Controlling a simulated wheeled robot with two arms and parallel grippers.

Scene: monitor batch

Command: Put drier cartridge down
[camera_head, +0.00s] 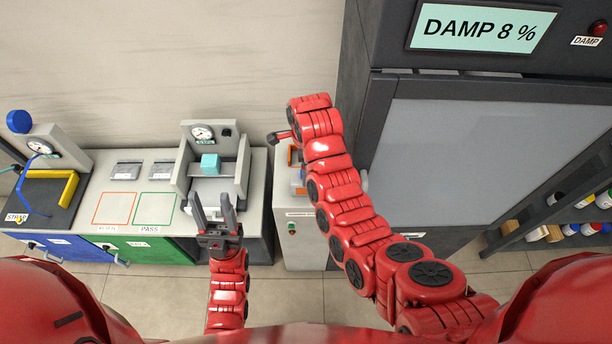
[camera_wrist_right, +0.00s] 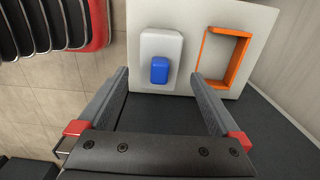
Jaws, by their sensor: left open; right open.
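A white block with a blue top (camera_wrist_right: 160,70), which looks like the drier cartridge, sits on a pale panel (camera_wrist_right: 190,20) in the right wrist view. An empty orange frame (camera_wrist_right: 207,70) stands to its right. My right gripper (camera_wrist_right: 160,82) is open, its fingertips on either side of the block's near end; no contact shows. In the head view my right arm hides most of that spot. My left gripper (camera_head: 212,203) is open and empty, in front of a grey gauge fixture (camera_head: 241,165) holding a teal cube (camera_head: 210,163).
A dark cabinet with a "DAMP 8 %" display (camera_head: 482,27) stands right of my right arm. The bench at left has an orange-outlined square (camera_head: 114,209), a green PASS square (camera_head: 154,208) and a strap station (camera_head: 40,200). Shelves (camera_head: 560,225) hold jars at far right.

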